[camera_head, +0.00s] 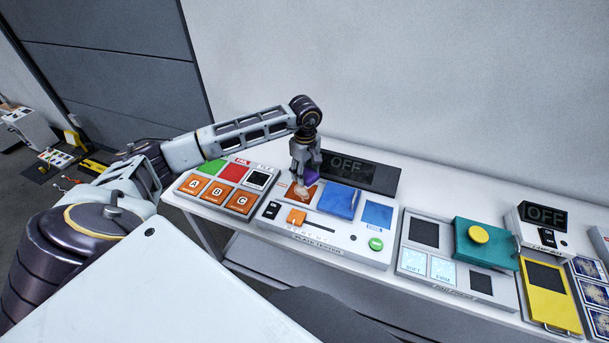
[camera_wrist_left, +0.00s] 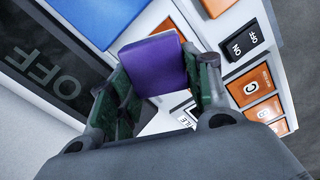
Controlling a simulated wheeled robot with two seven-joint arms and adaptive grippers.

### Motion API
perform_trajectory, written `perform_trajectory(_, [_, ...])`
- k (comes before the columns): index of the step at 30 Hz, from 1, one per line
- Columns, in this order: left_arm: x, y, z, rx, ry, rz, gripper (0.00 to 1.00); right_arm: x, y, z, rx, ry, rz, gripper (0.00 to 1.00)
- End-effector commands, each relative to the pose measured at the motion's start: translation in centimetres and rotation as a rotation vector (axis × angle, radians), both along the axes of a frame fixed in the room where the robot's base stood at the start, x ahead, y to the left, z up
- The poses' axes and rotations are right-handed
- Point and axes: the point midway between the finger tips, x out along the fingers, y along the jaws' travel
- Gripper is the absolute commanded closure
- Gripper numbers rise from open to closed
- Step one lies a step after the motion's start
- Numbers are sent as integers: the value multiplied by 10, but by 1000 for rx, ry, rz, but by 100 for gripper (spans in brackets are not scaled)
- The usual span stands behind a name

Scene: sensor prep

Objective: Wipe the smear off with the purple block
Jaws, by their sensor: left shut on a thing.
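My left gripper (camera_head: 304,176) reaches down over the plate tester's orange square (camera_head: 309,192), at the back left of that panel. It is shut on the purple block (camera_head: 314,158). In the left wrist view the purple block (camera_wrist_left: 153,65) sits between the two green-sided fingers. A pale patch (camera_head: 300,188) shows on or beside the orange square under the gripper; I cannot tell surely whether it is the smear. The block's underside is hidden, so I cannot tell whether it touches the panel. My right gripper is not in view.
The plate tester (camera_head: 325,250) also carries a blue plate (camera_head: 338,201), an orange knob (camera_head: 296,216) and a green button (camera_head: 376,244). A dark OFF display (camera_head: 352,170) stands behind it. A panel with A, B, C tiles (camera_head: 213,196) is left; a teal block (camera_head: 485,245) is right.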

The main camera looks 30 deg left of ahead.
Motion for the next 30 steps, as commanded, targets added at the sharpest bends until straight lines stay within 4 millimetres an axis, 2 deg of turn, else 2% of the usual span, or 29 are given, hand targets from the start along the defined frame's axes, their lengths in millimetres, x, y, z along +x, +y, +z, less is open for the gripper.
perform_trajectory(10, [10,0,0,1,-3,38,89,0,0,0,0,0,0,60])
perform_trajectory(30, [10,-1,-4,0,-5,51,89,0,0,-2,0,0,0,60])
